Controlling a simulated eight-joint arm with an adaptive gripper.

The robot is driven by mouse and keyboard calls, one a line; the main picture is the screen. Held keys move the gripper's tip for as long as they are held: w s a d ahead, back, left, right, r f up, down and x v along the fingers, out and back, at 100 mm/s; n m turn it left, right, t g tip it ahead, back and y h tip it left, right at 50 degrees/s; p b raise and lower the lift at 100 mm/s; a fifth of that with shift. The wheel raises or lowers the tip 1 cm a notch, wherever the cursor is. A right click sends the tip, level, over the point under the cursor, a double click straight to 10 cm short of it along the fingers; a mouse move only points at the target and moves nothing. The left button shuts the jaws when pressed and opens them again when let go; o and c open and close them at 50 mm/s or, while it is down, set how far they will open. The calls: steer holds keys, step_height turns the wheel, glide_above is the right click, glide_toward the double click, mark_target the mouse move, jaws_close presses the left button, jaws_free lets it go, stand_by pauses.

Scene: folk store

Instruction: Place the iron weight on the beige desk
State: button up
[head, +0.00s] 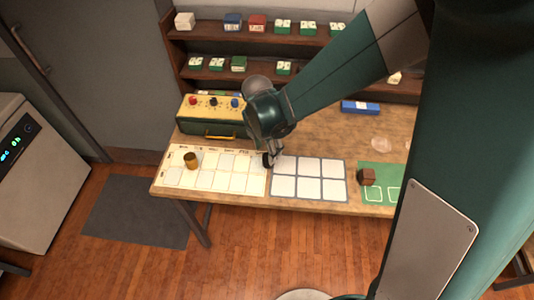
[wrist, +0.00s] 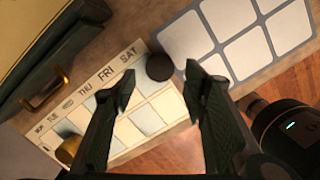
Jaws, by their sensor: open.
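The iron weight, a small dark round piece (wrist: 159,67), stands on the beige desk at the right edge of the weekday chart, under "SAT". It also shows as a dark spot below my gripper in the head view (head: 266,161). My gripper (wrist: 159,80) is open, with its fingertips on either side of the weight in the picture; I see gaps on both sides. In the head view my gripper (head: 268,154) reaches down to the desk between the chart and the white grid. The beige desk (head: 310,136) runs across the middle.
A brass cylinder (head: 191,160) stands on the weekday chart (head: 222,176). A green-yellow box with knobs (head: 210,113) is behind it. The white grid (head: 308,178) is empty. Shelves (head: 215,35) stand behind.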

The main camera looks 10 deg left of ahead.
mark_target(265, 160)
steer(key=shift+s+a+r, duration=0.1)
steer(key=shift+s+r, duration=0.05)
steer(key=shift+r, duration=1.1)
steer(key=shift+s+a+r, duration=0.1)
steer(key=shift+r, duration=1.15)
steer(key=s+d+r+m+t+y, duration=0.15)
steer(key=s+d+r+m, duration=0.25)
steer(key=d+r+m, duration=1.05)
steer(key=s+d+r+m+t, duration=0.2)
steer(key=s+d+m, duration=0.3)
steer(key=d+m, duration=0.2)
steer(key=s+d+r+m+t, duration=0.2)
steer(key=s+d+m, duration=0.4)
steer(key=d+m, duration=0.1)
steer(key=shift+s+d+r+h, duration=0.15)
steer(key=shift+d+r+h, duration=0.1)
steer(key=shift+h, duration=0.1)
steer(key=shift+t, duration=0.25)
